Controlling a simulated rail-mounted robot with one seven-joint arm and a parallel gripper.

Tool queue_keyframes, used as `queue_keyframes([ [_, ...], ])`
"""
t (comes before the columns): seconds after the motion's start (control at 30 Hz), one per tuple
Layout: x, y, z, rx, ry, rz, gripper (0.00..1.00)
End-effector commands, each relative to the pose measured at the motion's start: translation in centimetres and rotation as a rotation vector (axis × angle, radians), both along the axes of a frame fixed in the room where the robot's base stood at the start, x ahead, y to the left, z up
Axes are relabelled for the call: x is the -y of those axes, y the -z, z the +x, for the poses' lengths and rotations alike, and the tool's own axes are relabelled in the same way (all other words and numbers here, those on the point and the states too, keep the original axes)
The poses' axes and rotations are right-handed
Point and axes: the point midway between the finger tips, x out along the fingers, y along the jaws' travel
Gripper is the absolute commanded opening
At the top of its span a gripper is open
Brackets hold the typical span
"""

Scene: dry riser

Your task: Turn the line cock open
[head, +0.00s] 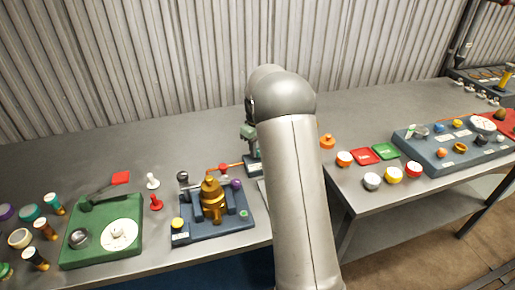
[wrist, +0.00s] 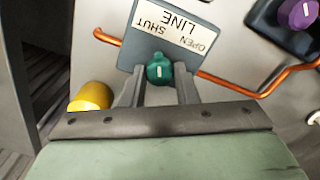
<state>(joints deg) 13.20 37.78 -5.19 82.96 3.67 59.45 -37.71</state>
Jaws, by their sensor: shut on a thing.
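The line cock (wrist: 159,69) is a teal knob with a short white mark, set at the edge of a blue-grey plate (wrist: 140,52). The plate's label (wrist: 178,31) reads LINE, SHUT and OPEN, upside down in the wrist view, with SHUT left and OPEN right. The white mark runs roughly up and down the picture; which word it indicates is unclear. My gripper (wrist: 160,92) is shut on the knob, one finger on each side. In the head view my arm hides the knob and my fingertips.
Copper pipe (wrist: 235,87) runs from the plate's right side. A yellow cylinder (wrist: 90,97) is close to my gripper's left, and a purple knob (wrist: 298,14) is at upper right. A brass-bodied unit (head: 213,203) and green board (head: 103,230) stand left on the bench.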

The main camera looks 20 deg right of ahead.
Motion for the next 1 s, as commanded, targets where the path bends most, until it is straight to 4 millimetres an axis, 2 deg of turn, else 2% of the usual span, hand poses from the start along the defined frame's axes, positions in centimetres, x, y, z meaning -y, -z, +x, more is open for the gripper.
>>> queue_keyframes([
  [1.0,-0.03,-0.19,0.05,0.002,0.955,-0.001,0.04],
])
